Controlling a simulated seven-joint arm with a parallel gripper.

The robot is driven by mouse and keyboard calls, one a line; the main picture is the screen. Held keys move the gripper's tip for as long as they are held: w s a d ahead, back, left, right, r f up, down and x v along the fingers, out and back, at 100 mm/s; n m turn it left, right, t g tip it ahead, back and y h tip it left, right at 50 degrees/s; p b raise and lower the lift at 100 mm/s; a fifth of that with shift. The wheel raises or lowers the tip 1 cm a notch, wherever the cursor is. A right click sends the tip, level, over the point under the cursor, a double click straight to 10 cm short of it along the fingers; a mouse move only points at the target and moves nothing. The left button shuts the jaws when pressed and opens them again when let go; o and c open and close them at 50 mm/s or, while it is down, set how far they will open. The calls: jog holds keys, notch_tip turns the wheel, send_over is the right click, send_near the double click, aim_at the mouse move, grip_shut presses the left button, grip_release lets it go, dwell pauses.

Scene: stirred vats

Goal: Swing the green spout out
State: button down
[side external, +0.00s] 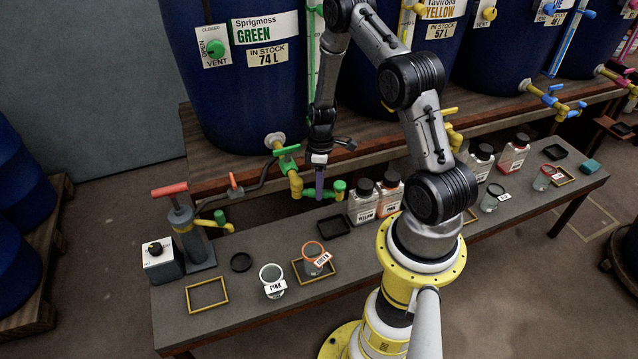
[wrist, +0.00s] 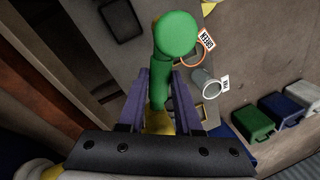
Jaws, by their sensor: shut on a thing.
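The green spout (side external: 338,188) sticks out to the right from the yellow tap body (side external: 296,185) below the blue Sprigmoss Green vat (side external: 225,95), roughly along the vat's front. A green valve handle (side external: 287,150) sits on top of the tap. My gripper (side external: 319,193) points down with its purple fingers around the spout's arm. In the wrist view, my gripper (wrist: 160,98) has one finger on each side of the green spout (wrist: 159,85), shut on it. The spout's round green end is beyond the fingers.
On the bench (side external: 235,320) stand an orange-rimmed cup (side external: 314,260) in a yellow frame, a white cup (side external: 272,283) labelled PINK and a hand pump (side external: 190,235). Yellow and pink bottles (side external: 362,203) stand close right of the spout. A black tray (side external: 333,225) lies below it.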

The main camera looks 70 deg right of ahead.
jog(key=m, duration=0.1)
jog(key=a+m, duration=0.1)
jog(key=shift+s+a+m+t, duration=0.15)
jog(key=shift+a+m+t, duration=0.15)
jog(key=shift+m, duration=0.1)
jog(key=shift+w+a+m+t+h, duration=0.1)
jog(key=shift+w+a+m+t, duration=0.15)
jog(key=shift+a+m, duration=0.95)
jog(key=shift+w+a+m+t+h, duration=0.1)
jog(key=shift+w+a+m+t, duration=0.25)
jog(key=shift+m, duration=1.65)
jog(key=shift+w+a+m+t+h, duration=0.1)
jog(key=shift+w+a+m+t, duration=0.1)
jog(key=shift+a+m, duration=1.05)
jog(key=shift+d+m, duration=0.3)
jog(key=shift+m, duration=0.15)
jog(key=c, duration=0.6)
grip_release()
notch_tip(320, 180, up, 14)
jog(key=s+d, duration=0.2)
jog(key=shift+f, duration=0.2)
